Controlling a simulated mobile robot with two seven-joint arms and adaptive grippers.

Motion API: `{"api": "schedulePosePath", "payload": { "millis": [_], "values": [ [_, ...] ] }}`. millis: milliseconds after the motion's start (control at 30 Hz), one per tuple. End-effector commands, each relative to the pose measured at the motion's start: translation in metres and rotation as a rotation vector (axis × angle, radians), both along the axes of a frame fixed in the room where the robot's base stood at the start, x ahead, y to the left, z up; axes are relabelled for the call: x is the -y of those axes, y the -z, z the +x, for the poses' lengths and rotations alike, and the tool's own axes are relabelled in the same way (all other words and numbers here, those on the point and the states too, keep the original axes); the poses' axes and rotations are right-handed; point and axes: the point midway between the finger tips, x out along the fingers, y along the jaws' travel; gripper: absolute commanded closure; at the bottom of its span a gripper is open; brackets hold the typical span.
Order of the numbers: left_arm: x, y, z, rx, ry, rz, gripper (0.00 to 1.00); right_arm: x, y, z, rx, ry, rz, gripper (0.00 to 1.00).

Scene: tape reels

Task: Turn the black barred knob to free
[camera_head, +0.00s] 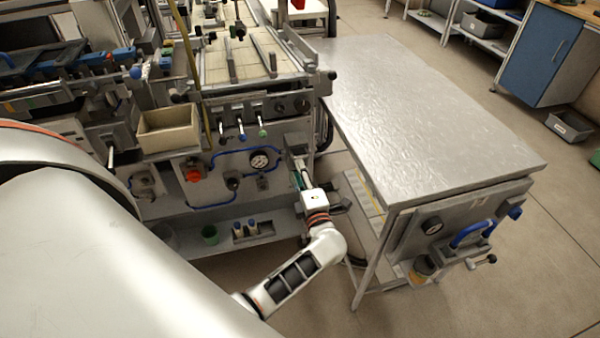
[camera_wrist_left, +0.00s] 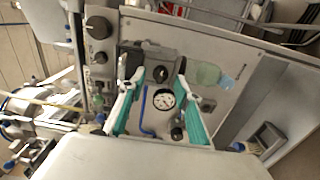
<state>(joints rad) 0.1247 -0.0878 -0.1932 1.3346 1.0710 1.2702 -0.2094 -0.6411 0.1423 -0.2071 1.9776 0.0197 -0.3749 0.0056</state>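On the machine's front panel (camera_head: 200,170), a black knob (camera_head: 232,183) sits below and left of the round white gauge (camera_head: 260,160). In the left wrist view, dark knobs show on either side of the gauge (camera_wrist_left: 163,98): one above it (camera_wrist_left: 160,73) and one below it (camera_wrist_left: 177,130). I cannot tell which is the barred one, or read its setting. My left gripper (camera_head: 298,176) is in front of the panel, right of the gauge. In the left wrist view its teal fingers (camera_wrist_left: 156,112) are spread and empty, with the gauge between them. My right gripper is out of sight.
A red knob (camera_head: 193,174) and blue hoses run along the panel. A tan bin (camera_head: 168,130) hangs at its left. A metal-topped table (camera_head: 430,110) stands close on the right.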

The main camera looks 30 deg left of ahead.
Motion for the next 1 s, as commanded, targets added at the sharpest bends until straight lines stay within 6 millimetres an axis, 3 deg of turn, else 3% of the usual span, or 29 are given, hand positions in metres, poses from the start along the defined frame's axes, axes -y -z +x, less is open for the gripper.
{"api": "schedulePosePath", "payload": {
  "millis": [500, 1000],
  "values": [
    [0.050, 0.001, -0.043, -0.003, 0.001, -0.002, 0.67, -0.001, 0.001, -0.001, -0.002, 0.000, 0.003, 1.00],
    [0.057, 0.000, -0.049, -0.001, 0.000, -0.001, 0.67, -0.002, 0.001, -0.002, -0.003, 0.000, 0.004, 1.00]
  ]
}}
